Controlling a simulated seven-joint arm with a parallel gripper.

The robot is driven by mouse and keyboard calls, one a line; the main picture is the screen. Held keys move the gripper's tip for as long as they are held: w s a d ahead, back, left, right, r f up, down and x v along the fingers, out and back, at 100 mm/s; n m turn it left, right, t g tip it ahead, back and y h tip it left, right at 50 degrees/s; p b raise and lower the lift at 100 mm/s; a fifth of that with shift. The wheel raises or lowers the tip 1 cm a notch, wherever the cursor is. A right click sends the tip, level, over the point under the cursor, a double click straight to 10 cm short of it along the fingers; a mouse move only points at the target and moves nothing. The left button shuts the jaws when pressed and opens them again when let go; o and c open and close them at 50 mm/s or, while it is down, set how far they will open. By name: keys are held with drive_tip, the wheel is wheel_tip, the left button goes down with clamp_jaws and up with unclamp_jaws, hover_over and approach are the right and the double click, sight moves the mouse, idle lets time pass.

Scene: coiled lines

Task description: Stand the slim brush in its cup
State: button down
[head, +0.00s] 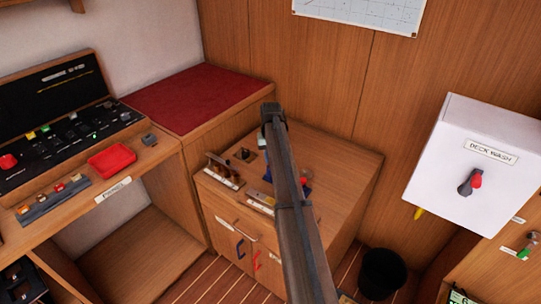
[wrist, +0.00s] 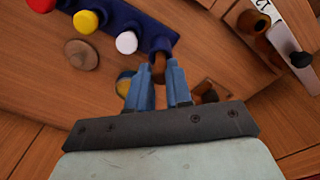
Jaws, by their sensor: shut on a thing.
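In the wrist view my gripper (wrist: 159,75) points down over the wooden cabinet top, its blue fingers close together. A small brown thing (wrist: 158,62) shows between the fingertips, and the fingers are shut on it. It lies at the end of a dark blue rack (wrist: 145,25); I cannot tell whether it touches the rack. Most of it is hidden, so I cannot tell whether it is the slim brush. I cannot pick out the brush's cup for certain. In the head view my arm covers the gripper and part of the cabinet top (head: 335,160).
The rack carries red, yellow (wrist: 86,21) and white (wrist: 126,42) knobs. A brown disc (wrist: 81,53) lies beside it. A yellow round thing (wrist: 124,84) and a dark-holed brown thing (wrist: 209,96) flank my fingers. A wooden holder with a labelled strip (wrist: 287,32) stands at right.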

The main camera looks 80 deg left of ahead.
drive_tip(key=shift+f, duration=0.15)
drive_tip(key=c, duration=1)
unclamp_jaws()
drive_tip(key=shift+o, duration=0.2)
drive_tip(key=shift+r, duration=3)
drive_tip(key=shift+r, duration=0.15)
wheel_tip(320, 180, up, 14)
drive_tip(key=shift+d+f, duration=0.2)
drive_tip(key=shift+d, duration=0.05)
